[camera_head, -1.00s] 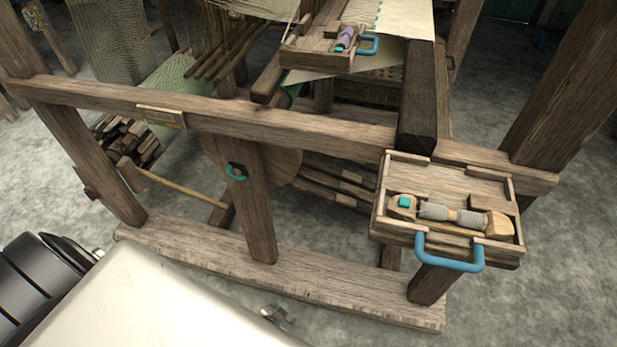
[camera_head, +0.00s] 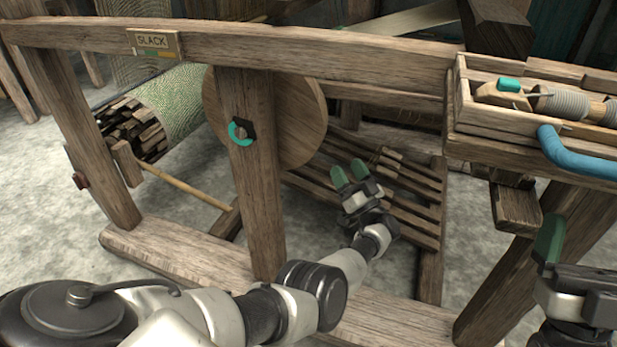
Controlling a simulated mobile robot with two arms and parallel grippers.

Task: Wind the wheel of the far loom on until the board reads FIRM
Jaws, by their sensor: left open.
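The board (camera_head: 152,42) on the loom's top rail reads SLACK, with a coloured strip below the word. A round wooden wheel (camera_head: 303,115) sits behind the middle post, which hides part of it. A teal ring with a dark bolt (camera_head: 240,132) is on the front of that post. My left gripper (camera_head: 350,172) has green fingertips. It is open and empty, lower right of the wheel in the picture and apart from it. My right gripper (camera_head: 550,240) is at the lower right edge. Only one green finger shows clearly, so I cannot tell its opening.
A wooden tray (camera_head: 462,100) with a blue handle (camera_head: 575,155) and a shuttle stands at the right. The middle post (camera_head: 258,190) and bottom beam (camera_head: 170,256) are near my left arm. Slatted treadles (camera_head: 410,190) lie behind my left gripper.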

